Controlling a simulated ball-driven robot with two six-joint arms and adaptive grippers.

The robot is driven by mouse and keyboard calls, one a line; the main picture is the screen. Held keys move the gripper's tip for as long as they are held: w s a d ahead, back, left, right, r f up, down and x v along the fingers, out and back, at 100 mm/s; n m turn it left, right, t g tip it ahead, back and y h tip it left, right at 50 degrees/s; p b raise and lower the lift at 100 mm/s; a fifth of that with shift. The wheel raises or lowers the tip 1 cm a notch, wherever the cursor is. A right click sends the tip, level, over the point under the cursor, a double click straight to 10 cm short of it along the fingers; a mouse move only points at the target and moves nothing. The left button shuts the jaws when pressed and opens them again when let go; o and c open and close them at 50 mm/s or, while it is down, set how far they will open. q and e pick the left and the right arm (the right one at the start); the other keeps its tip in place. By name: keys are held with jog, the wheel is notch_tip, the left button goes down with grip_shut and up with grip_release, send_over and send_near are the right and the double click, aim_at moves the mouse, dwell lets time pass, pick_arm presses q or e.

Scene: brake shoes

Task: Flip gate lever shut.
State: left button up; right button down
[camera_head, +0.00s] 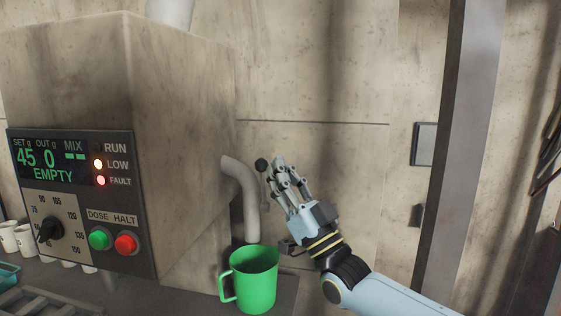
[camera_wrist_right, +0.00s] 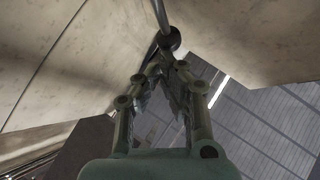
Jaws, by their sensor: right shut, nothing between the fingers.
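The gate lever's dark round knob (camera_head: 261,165) is beside the bent grey spout of the dispenser. My right gripper (camera_head: 277,164) is just right of the knob, fingers pointing up, shut and empty. In the right wrist view the knob (camera_wrist_right: 169,40) on its thin rod is just beyond the closed fingertips (camera_wrist_right: 165,60). I cannot tell whether they touch. The lever's lower part is hard to make out in the head view. My left gripper is out of view.
A green mug (camera_head: 254,281) stands under the spout (camera_head: 244,196). The dispenser's panel (camera_head: 70,190) reads EMPTY, with the LOW and FAULT lamps lit. Small white cups (camera_head: 24,238) are at the left. A grey post (camera_head: 460,140) stands right of my arm.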

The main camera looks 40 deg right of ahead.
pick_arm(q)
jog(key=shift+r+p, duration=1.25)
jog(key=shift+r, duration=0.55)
pick_arm(e)
jog(key=shift+w+d+r+m+g+h, duration=0.2)
jog(key=shift+w+d+m+g+h, duration=0.3)
jog(key=shift+m+h, duration=0.45)
jog(key=shift+w+d+r+m+g+h, duration=0.25)
jog(key=shift+w+d+m+h, duration=0.35)
jog(key=shift+d+m+h, duration=0.3)
jog(key=shift+a, duration=0.1)
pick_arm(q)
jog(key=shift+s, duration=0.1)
pick_arm(e)
jog(key=shift+s, duration=0.1)
